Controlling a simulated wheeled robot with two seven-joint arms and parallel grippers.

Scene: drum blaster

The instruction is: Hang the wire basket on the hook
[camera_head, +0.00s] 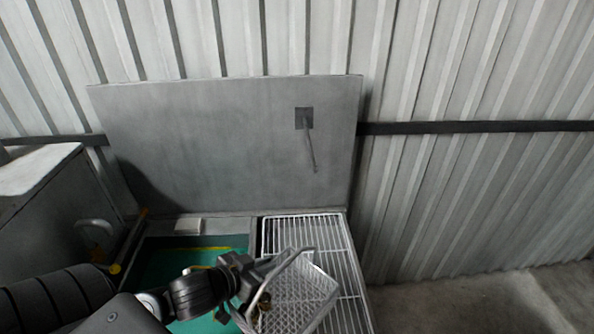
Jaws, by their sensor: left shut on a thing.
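The wire basket (303,294) is a light grey mesh basket at the bottom centre. It is tilted, and shows above the white wire rack. My left gripper (256,287) comes in from the left and is shut on the basket at its left side. The exact grip point is partly hidden by the gripper's dark body. The hook (310,150) is a thin dark rod on a small square plate, fixed to the grey back panel above and beyond the basket. The basket is apart from the hook. My right gripper is not in view.
A white wire rack (335,240) lies on the right of the bench. A green surface (160,267) lies left of it. A grey cabinet (45,215) stands at the far left. The grey panel (210,140) rises behind the bench. The space before the hook looks clear.

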